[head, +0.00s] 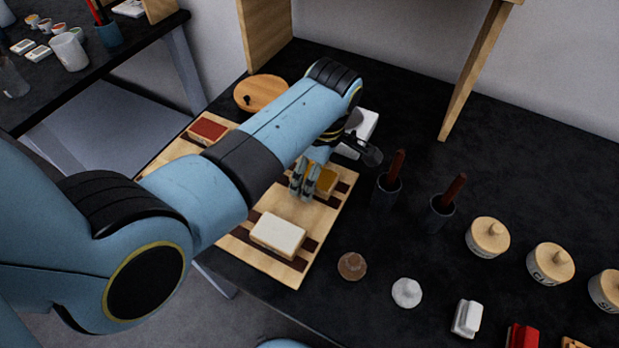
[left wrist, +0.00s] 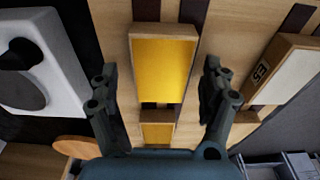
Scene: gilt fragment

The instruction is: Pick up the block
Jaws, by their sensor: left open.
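A block with a gold top and light wooden sides (head: 323,181) lies on the striped wooden board (head: 335,215) in the head view, partly hidden by my left gripper (head: 306,182). In the left wrist view the gold-topped block (left wrist: 163,65) lies between the two spread fingers of my left gripper (left wrist: 160,66). The fingers are open, with a visible gap on each side of the block. A smaller yellow-topped piece (left wrist: 157,131) shows below it, nearer the wrist. My right gripper is not in view.
A white-topped block (head: 278,234) and a red-topped block (head: 208,130) also lie on the board. A white box (head: 361,127) stands behind it. Two dark cups with brown handles (head: 385,190) (head: 441,209) stand to its right. Lidded jars (head: 488,238) line the right side.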

